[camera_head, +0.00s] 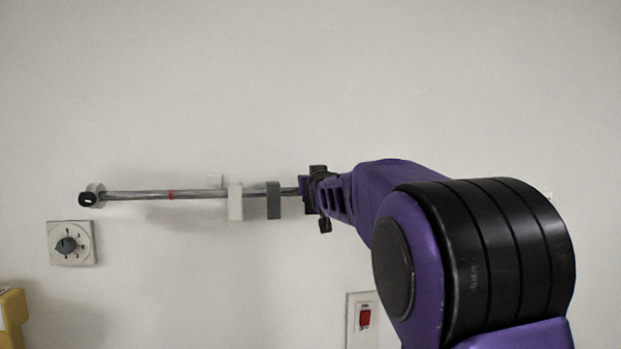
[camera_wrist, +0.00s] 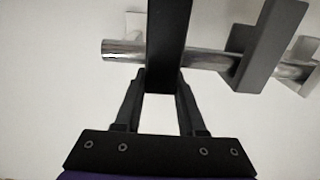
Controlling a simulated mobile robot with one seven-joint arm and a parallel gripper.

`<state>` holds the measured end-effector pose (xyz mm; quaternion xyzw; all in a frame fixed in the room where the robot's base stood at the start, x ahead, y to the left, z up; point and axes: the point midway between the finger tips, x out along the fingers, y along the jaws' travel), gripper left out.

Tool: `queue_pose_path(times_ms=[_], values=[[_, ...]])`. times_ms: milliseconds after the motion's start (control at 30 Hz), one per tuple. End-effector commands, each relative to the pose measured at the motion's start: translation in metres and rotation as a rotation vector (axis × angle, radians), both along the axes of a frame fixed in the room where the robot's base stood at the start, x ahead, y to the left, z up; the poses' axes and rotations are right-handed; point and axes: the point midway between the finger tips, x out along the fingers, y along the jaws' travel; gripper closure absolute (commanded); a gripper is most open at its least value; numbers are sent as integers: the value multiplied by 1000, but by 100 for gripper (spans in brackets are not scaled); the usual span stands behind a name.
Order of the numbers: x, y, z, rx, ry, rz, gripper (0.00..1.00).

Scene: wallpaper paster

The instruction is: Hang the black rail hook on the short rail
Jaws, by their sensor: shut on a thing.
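The metal rail (camera_head: 135,194) runs level along the wall; its right part is hidden by my arm. In the wrist view the rail (camera_wrist: 210,60) shows on both sides of the black rail hook (camera_wrist: 168,35). My gripper (camera_wrist: 160,82) is shut on the lower part of this hook. The hook crosses in front of the rail near the rail's end. I cannot tell whether it bears on the rail or is held just before it. In the head view my gripper (camera_head: 309,190) is at the rail's right part, largely hiding the black hook.
A grey hook (camera_head: 273,201) and a white hook (camera_head: 235,202) hang on the rail beside my gripper. The grey hook (camera_wrist: 268,45) is close in the wrist view. Below are a dial plate (camera_head: 70,243), a red switch (camera_head: 364,318) and a yellow object (camera_head: 12,315). Wall above is bare.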

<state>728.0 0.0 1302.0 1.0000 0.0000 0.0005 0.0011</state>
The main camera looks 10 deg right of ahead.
Motion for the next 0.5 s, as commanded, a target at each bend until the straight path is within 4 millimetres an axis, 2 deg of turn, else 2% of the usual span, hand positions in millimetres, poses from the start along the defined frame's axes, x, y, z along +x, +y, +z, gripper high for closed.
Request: queue_pose_path(times_ms=[333, 367, 500], values=[[0, 0, -9, 1, 0, 0, 100], [0, 0, -8, 1, -1, 0, 57], [0, 0, -8, 1, -1, 0, 32]])
